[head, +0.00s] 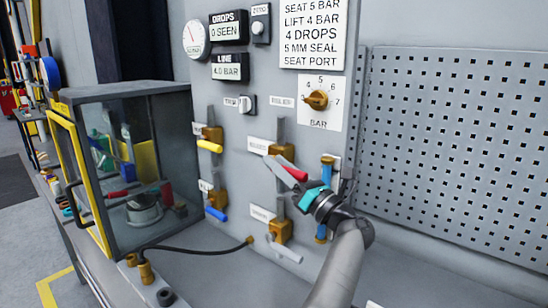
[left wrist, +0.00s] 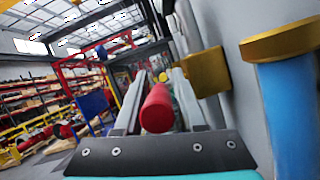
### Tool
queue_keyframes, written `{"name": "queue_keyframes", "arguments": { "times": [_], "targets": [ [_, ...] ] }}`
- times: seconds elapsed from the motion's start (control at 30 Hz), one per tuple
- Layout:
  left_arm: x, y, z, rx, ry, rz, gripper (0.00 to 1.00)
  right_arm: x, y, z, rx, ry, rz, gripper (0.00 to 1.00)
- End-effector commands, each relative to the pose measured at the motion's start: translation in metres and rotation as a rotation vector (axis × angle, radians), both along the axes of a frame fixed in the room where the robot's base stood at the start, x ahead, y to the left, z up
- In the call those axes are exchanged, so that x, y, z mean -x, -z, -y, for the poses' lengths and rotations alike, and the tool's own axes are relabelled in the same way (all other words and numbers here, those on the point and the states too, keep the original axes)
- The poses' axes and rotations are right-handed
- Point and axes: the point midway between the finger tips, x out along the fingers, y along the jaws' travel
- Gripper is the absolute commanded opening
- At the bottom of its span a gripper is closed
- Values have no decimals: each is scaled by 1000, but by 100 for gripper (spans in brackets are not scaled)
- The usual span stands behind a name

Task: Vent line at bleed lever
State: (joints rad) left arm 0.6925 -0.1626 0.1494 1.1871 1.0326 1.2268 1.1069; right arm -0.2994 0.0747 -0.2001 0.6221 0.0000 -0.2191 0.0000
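Several valves with coloured lever handles sit on the grey panel: a yellow lever (head: 209,146), a blue lever (head: 216,214), a red lever (head: 292,171) and a white lever (head: 286,251). Their labels are too small to read, so I cannot tell which is the bleed lever. My left gripper (head: 277,163) is at the red lever. In the left wrist view, the red lever (left wrist: 157,110) lies between the two fingers (left wrist: 160,76), which look open with a slim gap on the right. My right gripper is not in view. The line gauge (head: 230,67) reads 4.0 BAR.
A glass cabinet with a yellow frame (head: 80,185) stands at left. A black hose (head: 200,248) crosses the bench. A blue vertical pipe with brass ends (head: 326,172) is close beside my gripper. A brass knob (head: 316,100) is above; a perforated board (head: 455,150) is right.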

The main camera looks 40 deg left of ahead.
Motion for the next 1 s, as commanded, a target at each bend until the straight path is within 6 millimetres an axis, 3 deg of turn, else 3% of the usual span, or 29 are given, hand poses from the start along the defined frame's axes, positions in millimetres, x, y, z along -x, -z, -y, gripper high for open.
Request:
{"name": "queue_keyframes", "arguments": {
  "times": [0.2,0.53,1.0],
  "targets": [
    [0,1,0,0,0,-1,37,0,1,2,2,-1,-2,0],
    [0,1,0,0,0,-1,0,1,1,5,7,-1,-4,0],
    [0,0,0,0,0,0,0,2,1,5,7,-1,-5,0]
  ]
}}
